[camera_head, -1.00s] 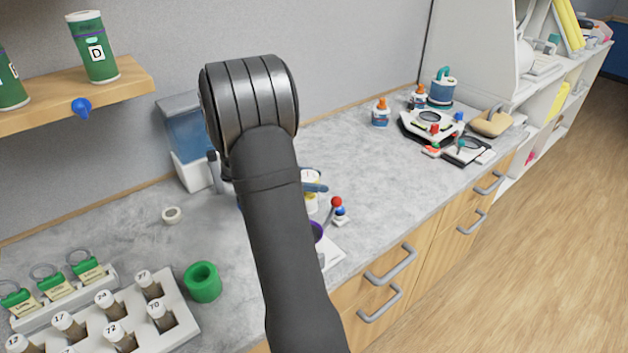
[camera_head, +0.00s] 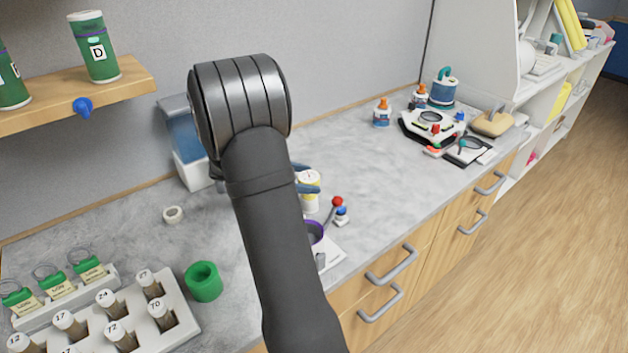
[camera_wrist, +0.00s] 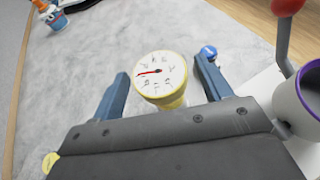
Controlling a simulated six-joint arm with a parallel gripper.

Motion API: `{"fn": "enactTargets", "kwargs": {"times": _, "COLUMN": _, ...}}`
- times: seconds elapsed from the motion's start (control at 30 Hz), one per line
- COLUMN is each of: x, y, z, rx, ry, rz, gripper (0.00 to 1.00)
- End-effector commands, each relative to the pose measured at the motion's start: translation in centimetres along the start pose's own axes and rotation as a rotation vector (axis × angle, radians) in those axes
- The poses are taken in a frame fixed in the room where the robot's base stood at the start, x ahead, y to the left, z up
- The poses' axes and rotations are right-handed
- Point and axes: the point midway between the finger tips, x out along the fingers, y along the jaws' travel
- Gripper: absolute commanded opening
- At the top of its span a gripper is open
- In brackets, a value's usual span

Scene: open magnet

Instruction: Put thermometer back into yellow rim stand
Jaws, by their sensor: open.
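A round white dial with black marks and a red needle, which looks like the thermometer (camera_wrist: 154,75), sits face up on a pale yellow body in the wrist view. In the head view a white and yellow cylinder (camera_head: 310,196) stands upright on the counter, partly behind my arm. My gripper (camera_wrist: 161,86) is open, with one blue finger on each side of the dial and gaps between. Its blue fingers also show beside the cylinder in the head view (camera_head: 307,179). I cannot tell whether the yellow body is the yellow rim stand.
A purple-rimmed cup (camera_head: 316,232) and a red-knobbed rod (camera_head: 337,203) stand close on the right. A small yellow edge (camera_wrist: 50,162) shows at lower left in the wrist view. A green ring (camera_head: 203,281) and tube rack (camera_head: 135,320) are left.

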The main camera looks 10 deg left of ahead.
Motion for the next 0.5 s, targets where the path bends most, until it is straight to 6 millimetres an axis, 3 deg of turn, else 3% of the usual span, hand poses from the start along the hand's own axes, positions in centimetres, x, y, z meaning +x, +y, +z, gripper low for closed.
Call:
{"fn": "enactTargets", "kwargs": {"times": 0.2, "x": -5.1, "y": 0.1, "z": 0.0, "rx": 0.0, "ry": 0.0, "rz": 0.004, "gripper": 0.72}}
{"fn": "enactTargets", "kwargs": {"times": 0.5, "x": -8.8, "y": 0.0, "z": 0.0, "rx": -0.001, "ry": 0.0, "rz": 0.001, "gripper": 0.72}}
